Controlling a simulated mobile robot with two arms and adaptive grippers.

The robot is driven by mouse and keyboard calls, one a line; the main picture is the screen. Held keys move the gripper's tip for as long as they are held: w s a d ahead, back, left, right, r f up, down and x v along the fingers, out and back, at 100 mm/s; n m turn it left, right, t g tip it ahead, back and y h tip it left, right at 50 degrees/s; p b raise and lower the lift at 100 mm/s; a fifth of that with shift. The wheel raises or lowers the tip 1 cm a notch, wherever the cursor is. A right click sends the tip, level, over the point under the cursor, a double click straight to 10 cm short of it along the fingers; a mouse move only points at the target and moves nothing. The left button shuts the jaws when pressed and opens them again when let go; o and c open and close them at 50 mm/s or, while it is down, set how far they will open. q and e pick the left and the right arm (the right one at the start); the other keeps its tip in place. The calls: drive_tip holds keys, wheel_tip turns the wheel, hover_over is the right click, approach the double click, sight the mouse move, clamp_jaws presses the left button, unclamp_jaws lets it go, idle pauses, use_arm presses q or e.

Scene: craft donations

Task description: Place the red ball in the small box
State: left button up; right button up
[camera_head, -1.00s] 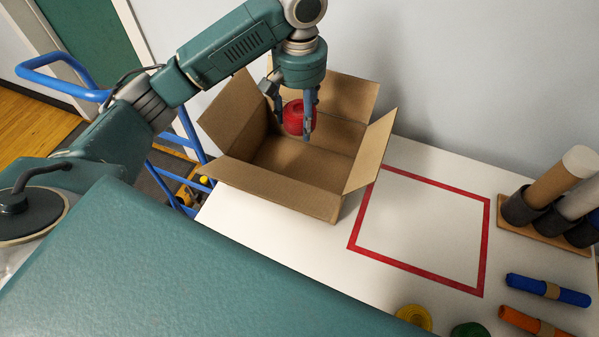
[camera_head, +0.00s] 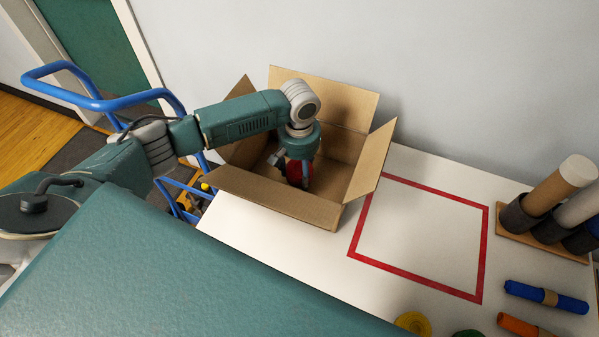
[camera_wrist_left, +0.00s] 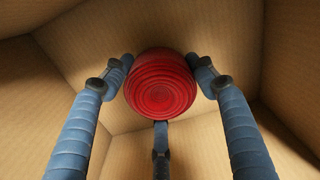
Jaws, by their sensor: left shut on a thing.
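The open cardboard box (camera_head: 280,200) stands on the white table with its flaps spread. My left gripper (camera_head: 298,180) reaches down inside it, shut on the red ball (camera_head: 294,172). In the left wrist view the ridged red ball (camera_wrist_left: 162,84) sits between the blue fingers of the gripper (camera_wrist_left: 160,90), with box cardboard (camera_wrist_left: 230,30) all around. I cannot tell whether the ball touches the box floor. My right gripper is not in view.
A red taped square (camera_head: 420,237) on the table right of the box is empty. Cardboard tubes in a holder (camera_head: 550,210), a blue roll (camera_head: 546,296) and an orange roll (camera_head: 522,325) lie at the right. A blue cart (camera_head: 105,100) stands left of the table.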

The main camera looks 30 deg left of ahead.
sight(300, 167)
use_arm(q)
drive_tip(key=shift+f, duration=0.55)
drive_tip(key=o, duration=1.1)
drive_tip(key=shift+f, duration=0.15)
wheel_tip(300, 167, up, 12)
drive_tip(key=shift+r+b, duration=0.2)
drive_tip(key=shift+b, duration=0.4)
